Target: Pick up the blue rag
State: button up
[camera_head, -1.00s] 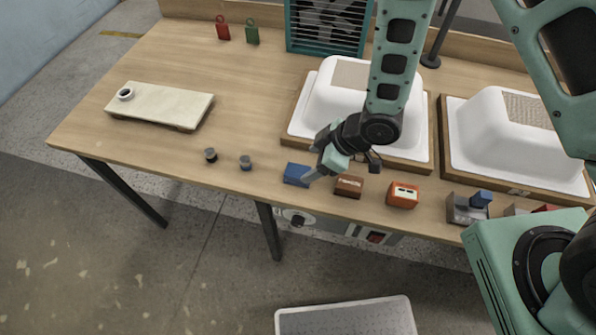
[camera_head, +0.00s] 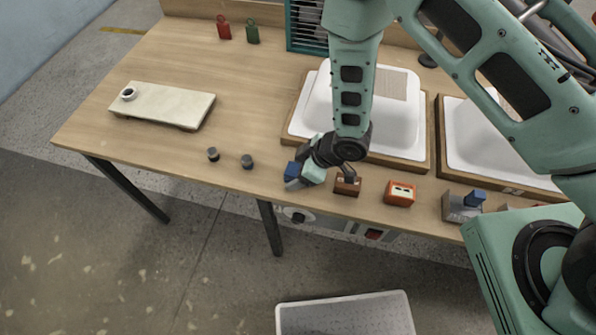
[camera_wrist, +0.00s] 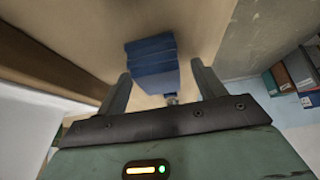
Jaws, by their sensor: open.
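The blue rag (camera_head: 292,168) looks like a small folded block at the front edge of the wooden table, mostly covered by my gripper in the head view. In the wrist view the blue rag (camera_wrist: 152,66) lies ahead of and between the two fingers. My gripper (camera_head: 293,183) is low at the table's front edge, right beside the rag. In the wrist view my gripper (camera_wrist: 160,85) has its fingers apart with the near end of the rag at the gap. Whether the fingers touch it I cannot tell.
A brown block (camera_head: 347,186) and an orange box (camera_head: 400,193) stand to the right of the rag. A white tub shell (camera_head: 395,110) on a wooden base is behind. The table (camera_head: 200,180) is clear between.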

jog(key=c, duration=1.1)
jog(key=shift+o, duration=0.2)
jog(key=shift+r, duration=0.15)
notch_tip(320, 180, up, 10)
jog(key=shift+f+b, duration=0.15)
jog(key=shift+b, duration=0.8)
